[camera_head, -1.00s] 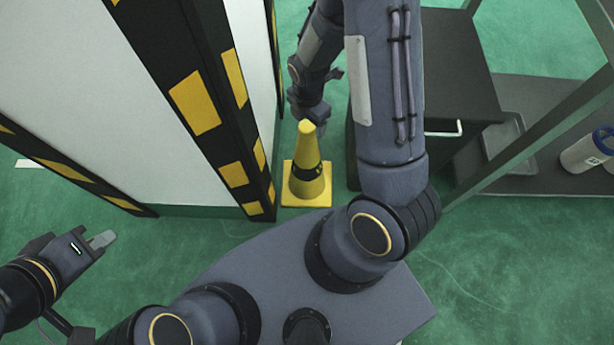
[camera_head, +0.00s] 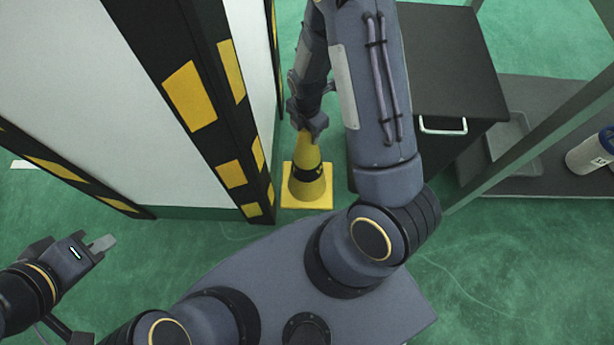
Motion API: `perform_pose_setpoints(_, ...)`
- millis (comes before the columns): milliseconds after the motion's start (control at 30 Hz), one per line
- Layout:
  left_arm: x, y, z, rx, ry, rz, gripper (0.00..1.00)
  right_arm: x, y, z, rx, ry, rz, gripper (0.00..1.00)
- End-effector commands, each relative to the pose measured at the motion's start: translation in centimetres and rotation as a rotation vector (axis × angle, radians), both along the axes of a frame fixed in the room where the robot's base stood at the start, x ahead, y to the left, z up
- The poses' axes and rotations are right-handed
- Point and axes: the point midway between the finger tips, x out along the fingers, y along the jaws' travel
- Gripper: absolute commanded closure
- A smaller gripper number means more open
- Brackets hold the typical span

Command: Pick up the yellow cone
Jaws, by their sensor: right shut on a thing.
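The yellow cone (camera_head: 305,185) with a dark band stands upright on its square yellow base on the green floor, beside the striped pillar. My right gripper (camera_head: 309,133) reaches down from above and is shut on the cone's top, which its fingers partly hide. My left gripper (camera_head: 103,244) is at the lower left, well away from the cone. Whether its jaws are apart is not clear from this angle.
A white wall block with black and yellow striped edges (camera_head: 190,98) stands close to the left of the cone. A black cabinet (camera_head: 450,70) with a light handle is on the right, near a grey rack shelf (camera_head: 545,185) holding a white bottle (camera_head: 590,152).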

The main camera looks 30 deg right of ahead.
Motion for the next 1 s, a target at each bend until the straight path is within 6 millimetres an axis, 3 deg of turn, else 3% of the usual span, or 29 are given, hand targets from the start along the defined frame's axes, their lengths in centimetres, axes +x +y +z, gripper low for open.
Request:
perform_pose_setpoints(33,0.0,0.0,0.0,0.0,0.0,0.0,1.0,0.0,0.0,0.0,0.0,0.0,0.0,0.72)
perform_pose_setpoints(267,0.0,0.0,0.0,0.0,0.0,0.0,1.0,0.0,0.0,0.0,0.0,0.0,0.0,1.0)
perform_pose_setpoints(767,0.0,0.0,0.2,0.0,0.0,0.0,1.0,0.1,0.1,0.3,0.0,-0.002,0.001,1.0)
perform_pose_setpoints(1000,0.0,0.0,1.4,0.0,0.0,0.0,1.0,0.4,0.6,1.7,0.001,-0.003,0.0,1.0)
